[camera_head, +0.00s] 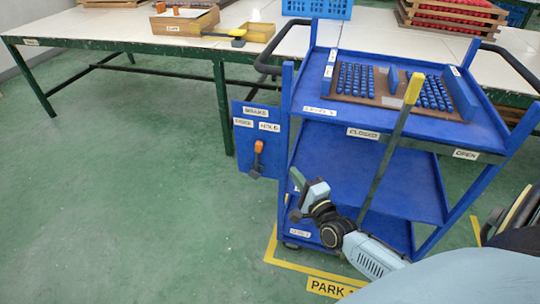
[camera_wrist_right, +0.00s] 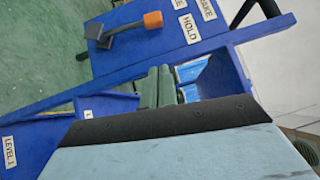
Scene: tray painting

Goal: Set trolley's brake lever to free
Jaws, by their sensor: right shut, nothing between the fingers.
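The brake lever (camera_head: 257,158), dark with an orange knob, is on a blue panel (camera_head: 240,151) at the trolley's left side. The panel carries BRAKE, FREE and HOLD labels. The lever points up, leaning slightly toward HOLD (camera_head: 269,127); FREE (camera_head: 243,122) is on the left. In the right wrist view, the lever (camera_wrist_right: 128,28) lies at the top, its knob near HOLD (camera_wrist_right: 190,29). My right gripper (camera_head: 297,179) is shut and empty, right of and below the lever, apart from it. Its green fingers (camera_wrist_right: 158,87) are together. My left gripper is out of view.
The blue trolley (camera_head: 335,165) holds blue pegs in a rack on top. A long yellow-tipped bar (camera_head: 391,144) rises in front, between CLOSED and OPEN labels. A white worktable (camera_head: 110,28) stands behind. The green floor left of the panel is clear.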

